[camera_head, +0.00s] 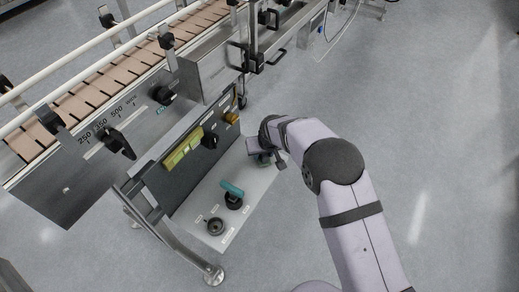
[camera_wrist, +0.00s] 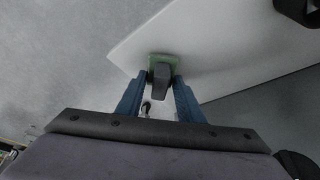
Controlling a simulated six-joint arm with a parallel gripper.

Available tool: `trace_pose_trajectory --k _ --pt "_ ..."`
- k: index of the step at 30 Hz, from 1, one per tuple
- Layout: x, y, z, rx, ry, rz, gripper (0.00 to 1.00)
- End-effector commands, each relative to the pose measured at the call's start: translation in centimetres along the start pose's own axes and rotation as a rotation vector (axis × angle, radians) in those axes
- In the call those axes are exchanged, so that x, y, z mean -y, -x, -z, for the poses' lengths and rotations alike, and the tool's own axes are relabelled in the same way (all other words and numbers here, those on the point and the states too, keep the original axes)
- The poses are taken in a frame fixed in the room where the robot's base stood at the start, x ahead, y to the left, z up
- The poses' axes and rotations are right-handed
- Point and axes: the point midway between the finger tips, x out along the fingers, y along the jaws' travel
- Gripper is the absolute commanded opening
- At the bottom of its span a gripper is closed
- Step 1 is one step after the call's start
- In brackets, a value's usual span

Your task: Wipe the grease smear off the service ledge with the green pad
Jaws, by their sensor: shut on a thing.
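My gripper (camera_wrist: 162,78) is shut on the dark handle of the green pad (camera_wrist: 164,57) in the wrist view, one blue finger on each side. The pad's green base shows just past the fingertips, over the pale service ledge (camera_wrist: 215,50). I cannot tell whether it touches the ledge. In the head view my gripper (camera_head: 263,154) is over the far right part of the service ledge (camera_head: 250,183), and the pad is mostly hidden by it. I cannot make out a grease smear in either view.
A teal-handled item (camera_head: 232,187) on a black base and a dark round knob (camera_head: 215,226) are on the near ledge. The conveyor (camera_head: 112,78) rises behind.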

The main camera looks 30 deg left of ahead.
Motion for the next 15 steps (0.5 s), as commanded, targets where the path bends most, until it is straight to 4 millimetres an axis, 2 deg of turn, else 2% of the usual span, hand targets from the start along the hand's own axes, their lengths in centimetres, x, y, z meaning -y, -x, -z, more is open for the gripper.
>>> trace_pose_trajectory --k 1,15 --pt "0.1 1.5 0.9 -0.008 0.000 0.001 0.13" --pt "0.1 5.4 2.5 -0.009 0.001 0.001 0.13"
